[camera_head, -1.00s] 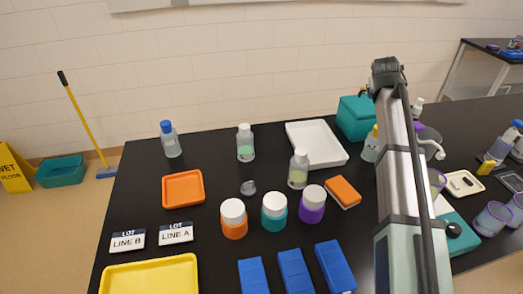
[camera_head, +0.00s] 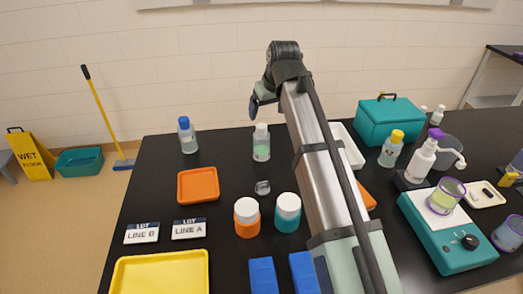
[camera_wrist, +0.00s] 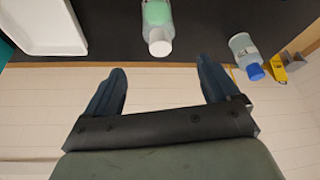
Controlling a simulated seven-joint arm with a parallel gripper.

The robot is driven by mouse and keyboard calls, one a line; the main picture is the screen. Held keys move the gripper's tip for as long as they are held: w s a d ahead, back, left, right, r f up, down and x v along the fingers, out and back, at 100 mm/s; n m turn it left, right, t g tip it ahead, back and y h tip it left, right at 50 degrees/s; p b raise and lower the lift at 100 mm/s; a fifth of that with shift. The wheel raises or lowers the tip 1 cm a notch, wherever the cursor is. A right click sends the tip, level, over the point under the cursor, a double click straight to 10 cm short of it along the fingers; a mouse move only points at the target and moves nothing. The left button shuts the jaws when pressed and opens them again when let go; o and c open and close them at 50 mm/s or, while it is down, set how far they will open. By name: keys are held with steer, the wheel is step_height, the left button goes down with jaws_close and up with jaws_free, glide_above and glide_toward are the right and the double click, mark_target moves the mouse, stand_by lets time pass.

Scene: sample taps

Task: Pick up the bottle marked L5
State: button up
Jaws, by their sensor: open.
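A clear bottle with a yellow cap (camera_head: 391,148) stands at the back right, beside the teal box. It carries a small dark marking that may read L5, too small to be sure. A white-capped bottle with a green label or content (camera_head: 261,143) and a blue-capped clear bottle (camera_head: 187,135) stand at the back left. The wrist view shows the white-capped bottle (camera_wrist: 157,28) ahead of the fingers and the blue-capped one (camera_wrist: 245,55) to the right. I read no marking on either. My gripper (camera_wrist: 160,66) is open and empty, apart from both; in the head view it hangs (camera_head: 257,101) near the white-capped bottle.
A teal box (camera_head: 390,122), white pump bottle (camera_head: 420,162) and teal scale (camera_head: 450,238) stand right. My arm partly covers a white tray (camera_head: 350,147). Orange-bodied (camera_head: 247,222) and teal-bodied (camera_head: 287,216) jars stand in front, with an orange tray (camera_head: 198,185) left.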

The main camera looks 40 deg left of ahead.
mark_target(262, 127)
steer(key=x, duration=1.3)
steer(key=shift+w+a+f, duration=0.15)
steer(key=shift+f, duration=0.15)
steer(key=shift+c, duration=0.2)
steer(key=c, duration=1.5)
steer(key=shift+o, duration=0.2)
steer(key=shift+r, duration=0.15)
